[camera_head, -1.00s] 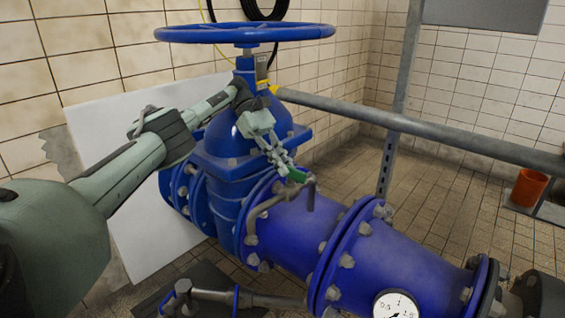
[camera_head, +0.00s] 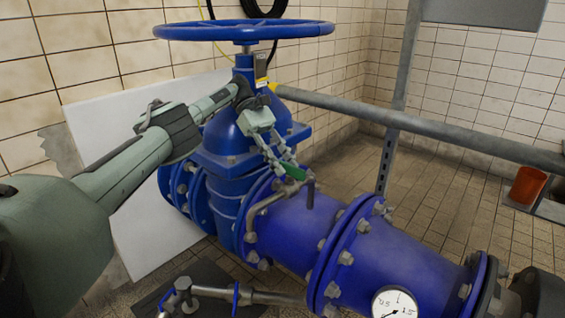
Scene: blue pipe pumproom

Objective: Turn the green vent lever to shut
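The green vent lever (camera_head: 294,170) sits at the upper end of a thin bent grey pipe (camera_head: 262,212) on top of the blue pipe. My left gripper (camera_head: 286,168) reaches down from the upper left with its fingers at the lever. The fingers overlap part of the lever, and its green end shows between and beyond them. I cannot tell whether they are closed on it or only around it. My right gripper is not in view.
A large blue handwheel (camera_head: 245,31) stands above my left wrist. A grey rail (camera_head: 420,127) runs across behind the blue pipe (camera_head: 385,262). A pressure gauge (camera_head: 395,303) sits low in front. An orange bucket (camera_head: 528,186) stands far right.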

